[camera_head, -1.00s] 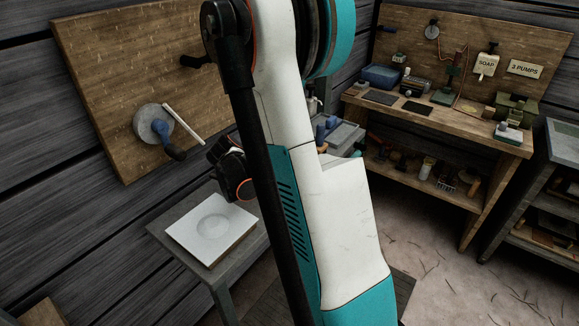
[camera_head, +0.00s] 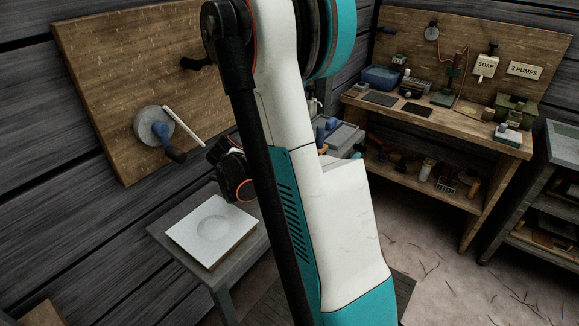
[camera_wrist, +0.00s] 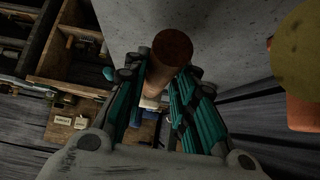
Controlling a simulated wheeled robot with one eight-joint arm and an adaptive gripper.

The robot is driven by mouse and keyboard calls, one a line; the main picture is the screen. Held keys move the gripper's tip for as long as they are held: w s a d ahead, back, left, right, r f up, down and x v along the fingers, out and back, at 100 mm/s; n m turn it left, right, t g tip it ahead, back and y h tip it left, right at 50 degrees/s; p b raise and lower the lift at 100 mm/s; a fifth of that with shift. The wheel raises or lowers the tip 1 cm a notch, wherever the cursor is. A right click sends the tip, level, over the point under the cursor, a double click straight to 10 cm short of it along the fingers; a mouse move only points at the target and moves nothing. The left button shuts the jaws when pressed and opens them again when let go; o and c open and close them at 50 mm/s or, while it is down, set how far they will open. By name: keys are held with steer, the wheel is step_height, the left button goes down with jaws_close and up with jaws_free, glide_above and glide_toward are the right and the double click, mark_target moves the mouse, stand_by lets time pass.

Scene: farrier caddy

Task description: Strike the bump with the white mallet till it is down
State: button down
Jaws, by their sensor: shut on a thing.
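A pale square plate (camera_head: 185,233) lies on a small grey table at the lower left of the head view. A shallow round bump (camera_head: 213,229) shows in its middle; its height is hard to judge. My gripper (camera_wrist: 168,72) is shut on a brown round handle (camera_wrist: 170,50) in the wrist view, with its teal fingers on both sides. The handle's end faces the camera. I take it for the mallet's handle; no white head shows. In the head view my arm hides the gripper, and only my dark wrist shows above the plate.
The grey table (camera_head: 165,236) stands by the dark plank wall. A wooden board (camera_head: 105,70) with a grey disc and blue crank (camera_head: 155,128) hangs above it. A cluttered workbench (camera_head: 440,125) is at the right. A yellowish round thing (camera_wrist: 300,45) is close at the wrist view's right.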

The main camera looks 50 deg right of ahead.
steer(key=shift+r+p, duration=1.1)
steer(key=shift+r, duration=0.75)
steer(key=c, duration=1.9)
jaws_free()
jaws_close()
